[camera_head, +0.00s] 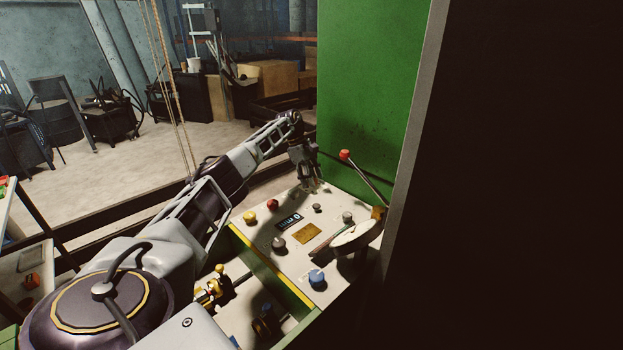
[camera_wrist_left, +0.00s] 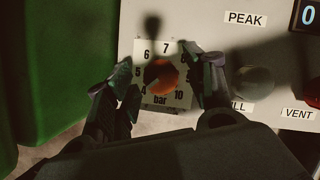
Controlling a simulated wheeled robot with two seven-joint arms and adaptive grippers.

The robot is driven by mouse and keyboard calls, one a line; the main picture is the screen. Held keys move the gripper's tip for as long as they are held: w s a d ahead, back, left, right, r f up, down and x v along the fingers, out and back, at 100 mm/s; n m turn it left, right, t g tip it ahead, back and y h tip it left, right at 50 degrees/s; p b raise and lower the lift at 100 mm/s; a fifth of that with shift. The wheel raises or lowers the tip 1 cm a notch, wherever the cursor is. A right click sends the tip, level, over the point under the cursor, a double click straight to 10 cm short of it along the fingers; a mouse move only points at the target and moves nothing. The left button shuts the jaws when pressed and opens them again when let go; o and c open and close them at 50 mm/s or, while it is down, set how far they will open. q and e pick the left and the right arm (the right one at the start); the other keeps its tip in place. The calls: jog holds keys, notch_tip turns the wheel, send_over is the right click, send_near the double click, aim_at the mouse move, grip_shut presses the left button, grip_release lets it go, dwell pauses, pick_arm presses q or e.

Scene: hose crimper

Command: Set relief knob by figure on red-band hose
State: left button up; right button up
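The relief knob (camera_wrist_left: 160,77) is orange-red and sits in a white dial plate marked in bar, with figures from 4 to 10 readable, in the left wrist view. Its pointer setting cannot be made out in the shade. My left gripper (camera_wrist_left: 158,68) is open, with one finger on each side of the knob and visible gaps to it. In the head view my left gripper (camera_head: 310,182) is over the far end of the control panel (camera_head: 272,235) and hides the knob. My right gripper is not in view. I cannot make out a red-band hose.
The panel carries a digital display (camera_head: 289,222), a red button (camera_head: 272,204), a yellow button (camera_head: 250,217), a blue knob (camera_head: 317,278) and a red-tipped lever (camera_head: 345,155). A green machine wall (camera_head: 365,90) rises behind.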

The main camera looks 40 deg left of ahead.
pick_arm(q)
jog(key=v, duration=1.2)
dwell(0.6)
jog(key=shift+s, duration=0.1)
dwell(0.4)
jog(key=shift+f, duration=0.1)
